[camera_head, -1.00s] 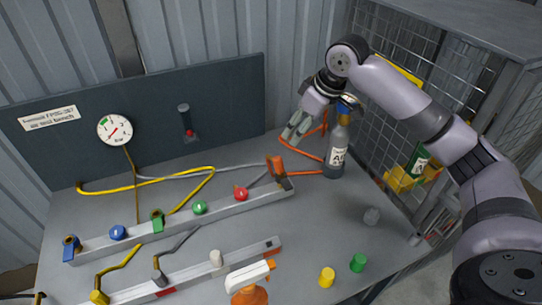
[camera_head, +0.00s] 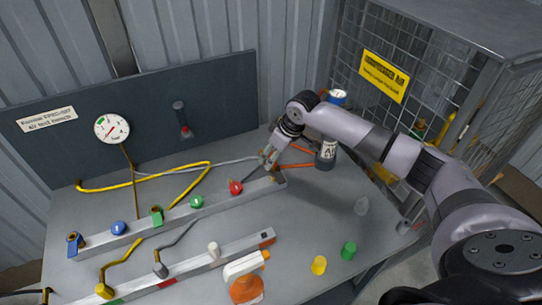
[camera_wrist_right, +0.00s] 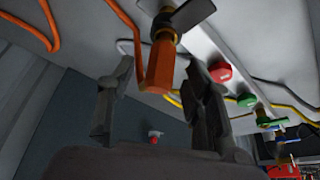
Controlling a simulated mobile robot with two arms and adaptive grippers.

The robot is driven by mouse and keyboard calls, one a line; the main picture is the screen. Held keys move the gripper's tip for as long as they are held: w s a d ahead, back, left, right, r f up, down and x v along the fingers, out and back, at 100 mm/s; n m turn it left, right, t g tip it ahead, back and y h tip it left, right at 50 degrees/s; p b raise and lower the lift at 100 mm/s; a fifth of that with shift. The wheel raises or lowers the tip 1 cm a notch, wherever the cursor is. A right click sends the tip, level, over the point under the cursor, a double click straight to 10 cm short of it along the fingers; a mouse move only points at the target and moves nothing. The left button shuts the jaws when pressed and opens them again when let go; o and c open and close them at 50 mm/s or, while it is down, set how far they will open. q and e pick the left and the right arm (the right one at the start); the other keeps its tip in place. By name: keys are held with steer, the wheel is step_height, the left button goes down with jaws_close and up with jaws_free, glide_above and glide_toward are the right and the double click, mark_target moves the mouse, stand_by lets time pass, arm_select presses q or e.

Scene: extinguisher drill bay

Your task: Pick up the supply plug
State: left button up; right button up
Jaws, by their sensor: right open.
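The orange supply plug (camera_wrist_right: 161,66) shows in the right wrist view, seated at a brass fitting on the end of the rear metal rail. An orange hose (camera_wrist_right: 134,45) bends into its free end. My right gripper (camera_wrist_right: 160,70) is open, with one finger on each side of the plug; I cannot tell whether either touches it. In the head view, my right gripper (camera_head: 268,162) is at the right end of the rear rail (camera_head: 215,207) and hides the plug. My left gripper is not in view.
Red (camera_head: 236,188) and green (camera_head: 196,202) knobs line the rail. A spray bottle (camera_head: 245,285), yellow cap (camera_head: 319,265) and green cap (camera_head: 348,250) stand in front. A mesh cage (camera_head: 440,75) borders the right.

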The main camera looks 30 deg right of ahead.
steer(key=shift+x, duration=1)
steer(key=shift+r, duration=0.1)
jaws_close()
